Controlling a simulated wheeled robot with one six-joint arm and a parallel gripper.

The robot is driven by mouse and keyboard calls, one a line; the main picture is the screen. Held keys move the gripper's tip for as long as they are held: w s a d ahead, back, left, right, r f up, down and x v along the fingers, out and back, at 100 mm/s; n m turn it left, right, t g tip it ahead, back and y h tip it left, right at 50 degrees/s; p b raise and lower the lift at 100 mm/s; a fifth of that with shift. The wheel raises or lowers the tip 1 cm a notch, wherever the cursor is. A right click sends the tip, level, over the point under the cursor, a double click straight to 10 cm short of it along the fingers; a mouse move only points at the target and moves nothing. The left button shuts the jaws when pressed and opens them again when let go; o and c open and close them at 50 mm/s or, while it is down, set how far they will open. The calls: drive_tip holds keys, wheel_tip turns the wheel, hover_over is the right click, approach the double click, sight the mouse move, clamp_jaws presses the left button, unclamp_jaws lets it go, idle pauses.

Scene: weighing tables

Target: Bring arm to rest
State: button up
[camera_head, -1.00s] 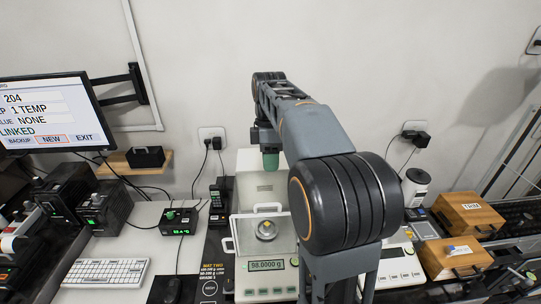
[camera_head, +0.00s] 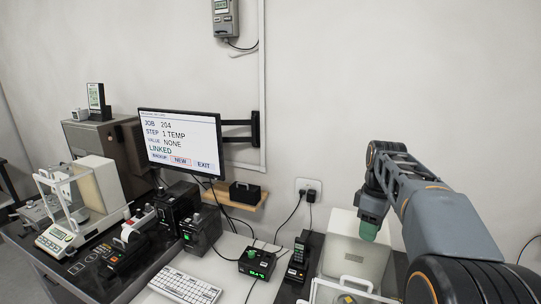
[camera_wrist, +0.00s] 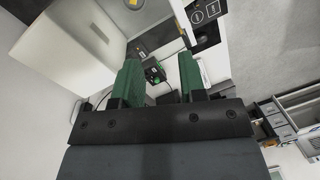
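My arm (camera_head: 440,215) is raised at the right of the head view, its forearm reaching forward and its end bent downward. My gripper (camera_head: 369,231) points down there, beside and in front of the white balance housing (camera_head: 357,248). In the wrist view my gripper (camera_wrist: 158,75) shows two green fingers spread apart, with nothing between them. It is open and empty.
A monitor (camera_head: 180,142) reading JOB 204, STEP 1 TEMP, VALUE NONE, LINKED is on a wall arm. A keyboard (camera_head: 185,285) and a small green-lit box (camera_head: 257,263) lie on the table. Another balance (camera_head: 82,205) stands at the left.

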drive_tip(key=s+a+f+m+t, duration=0.3)
drive_tip(key=s+a+f+m, duration=0.1)
drive_tip(key=s, duration=0.3)
drive_tip(key=s+a+f+m+t, duration=0.3)
drive_tip(key=s+a+f+m, duration=0.2)
drive_tip(key=s+a, duration=0.1)
drive_tip(key=shift+s+m+h+b, duration=0.3)
drive_tip(key=shift+s+m, duration=0.1)
drive_tip(key=shift+s, duration=0.1)
drive_tip(key=shift+d, duration=0.1)
